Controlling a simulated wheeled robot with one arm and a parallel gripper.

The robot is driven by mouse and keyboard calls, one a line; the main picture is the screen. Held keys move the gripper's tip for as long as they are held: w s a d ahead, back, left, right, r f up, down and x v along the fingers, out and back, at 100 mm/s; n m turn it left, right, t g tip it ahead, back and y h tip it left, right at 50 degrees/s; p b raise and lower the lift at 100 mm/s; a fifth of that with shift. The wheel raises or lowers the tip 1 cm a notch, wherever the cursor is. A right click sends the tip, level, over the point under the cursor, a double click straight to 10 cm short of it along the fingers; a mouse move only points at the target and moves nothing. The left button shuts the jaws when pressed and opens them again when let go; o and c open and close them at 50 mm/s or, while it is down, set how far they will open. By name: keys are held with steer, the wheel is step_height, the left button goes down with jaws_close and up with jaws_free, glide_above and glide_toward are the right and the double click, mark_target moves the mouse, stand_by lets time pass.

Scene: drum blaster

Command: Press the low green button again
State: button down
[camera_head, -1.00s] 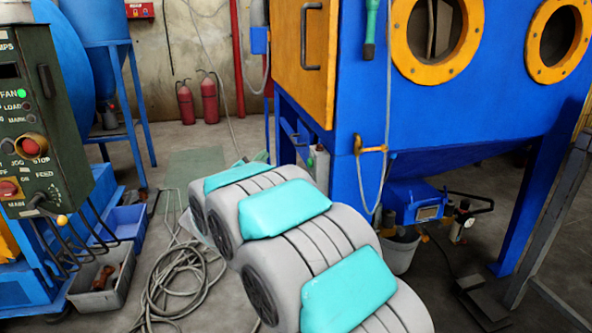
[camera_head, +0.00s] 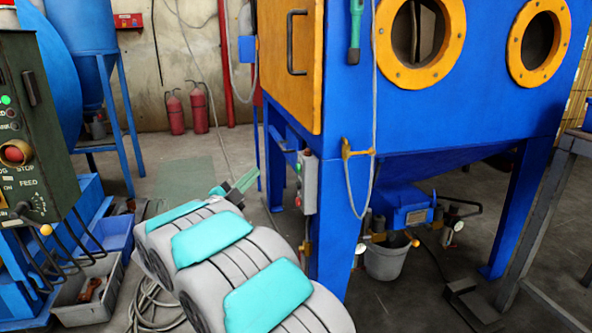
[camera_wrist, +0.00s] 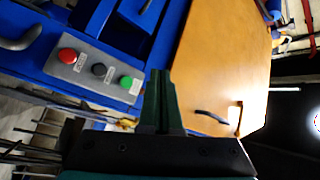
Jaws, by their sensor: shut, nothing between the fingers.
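The green button is at the end nearest the orange door. My gripper (camera_head: 256,172) is left of the box in the head view, apart from it. In the wrist view my gripper (camera_wrist: 160,72) is shut and empty, its tips right of the green button.
The orange door (camera_head: 290,65) with its handle is above the box. A hose (camera_head: 360,190) hangs by the cabinet leg, and a grey bucket (camera_head: 387,262) stands below the cabinet. A green control panel (camera_head: 30,130) and a grey bin (camera_head: 88,292) are at left.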

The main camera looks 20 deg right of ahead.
steer(key=b, duration=0.2)
glide_toward(298, 160)
steer(key=w, duration=0.3)
steer(key=shift+d+r, duration=0.45)
steer(key=shift+d, duration=0.35)
steer(key=shift+d, duration=0.1)
stand_by(1.2)
steer(key=shift+d+b, duration=0.3)
steer(key=shift+d, duration=0.05)
steer(key=shift+d, duration=0.45)
stand_by(0.7)
steer(key=shift+a, duration=0.9)
steer(key=shift+a+p, duration=0.6)
steer(key=shift+a, duration=1.9)
